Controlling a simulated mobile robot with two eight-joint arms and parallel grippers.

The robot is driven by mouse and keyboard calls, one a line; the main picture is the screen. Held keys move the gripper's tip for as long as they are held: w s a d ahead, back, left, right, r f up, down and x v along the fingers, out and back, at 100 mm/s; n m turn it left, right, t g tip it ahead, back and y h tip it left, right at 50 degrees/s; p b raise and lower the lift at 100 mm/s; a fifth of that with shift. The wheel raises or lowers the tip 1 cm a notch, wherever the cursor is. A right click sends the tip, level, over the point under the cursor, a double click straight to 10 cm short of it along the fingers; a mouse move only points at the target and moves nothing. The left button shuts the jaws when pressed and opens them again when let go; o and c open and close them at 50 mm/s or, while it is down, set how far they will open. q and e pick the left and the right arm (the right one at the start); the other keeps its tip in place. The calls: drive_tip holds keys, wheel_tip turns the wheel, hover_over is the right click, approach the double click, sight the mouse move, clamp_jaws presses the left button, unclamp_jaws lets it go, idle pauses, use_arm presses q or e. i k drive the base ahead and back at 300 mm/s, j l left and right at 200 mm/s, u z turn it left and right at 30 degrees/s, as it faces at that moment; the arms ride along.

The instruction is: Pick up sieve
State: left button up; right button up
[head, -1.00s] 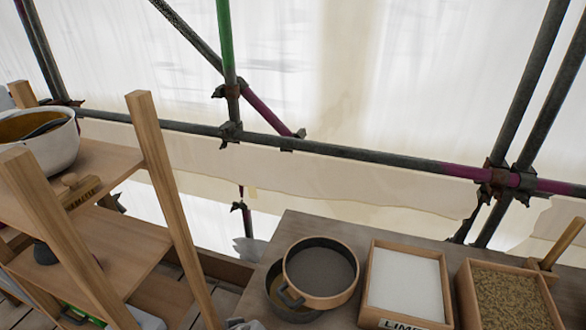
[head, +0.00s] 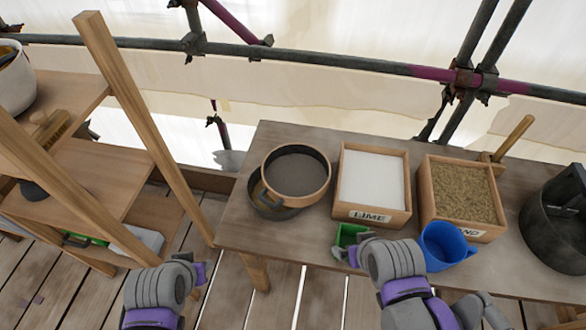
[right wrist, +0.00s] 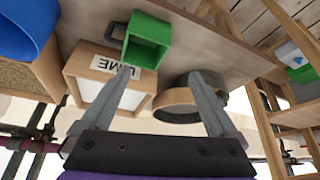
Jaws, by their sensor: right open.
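The sieve (head: 296,172) is round, with a pale wooden rim and a grey mesh. It rests partly over a dark round pan (head: 266,204) at the left end of the workbench. In the right wrist view the sieve (right wrist: 172,106) shows beyond the fingers, beside the dark pan. My right gripper (right wrist: 163,78) is open and empty, its two fingers spread apart. In the head view my right arm is at the bench's front edge, right of the sieve, its fingers not clear. My left arm is low at the left; its fingers cannot be made out.
A lime box (head: 372,182) and a sand box (head: 462,193) stand right of the sieve. A small green container (head: 350,235) and a blue cup (head: 446,246) sit at the bench's front. A dark bucket (head: 553,222) is far right. A wooden shelf (head: 95,190) stands left.

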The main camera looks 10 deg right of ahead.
sight(295, 175)
drive_tip(key=k+l+z, duration=0.15)
drive_tip(key=k+l, duration=0.15)
drive_tip(key=l, duration=0.15)
drive_tip(key=z, duration=1.4)
drive_tip(key=k+j+u, duration=0.1)
drive_tip(key=u, duration=1.35)
drive_tip(key=i+j+z, duration=0.15)
drive_tip(key=j+z, duration=0.2)
drive_tip(key=i+j+z, duration=0.1)
drive_tip(key=j+z, duration=0.25)
drive_tip(key=i+j+z, duration=0.1)
drive_tip(key=j+z, duration=0.25)
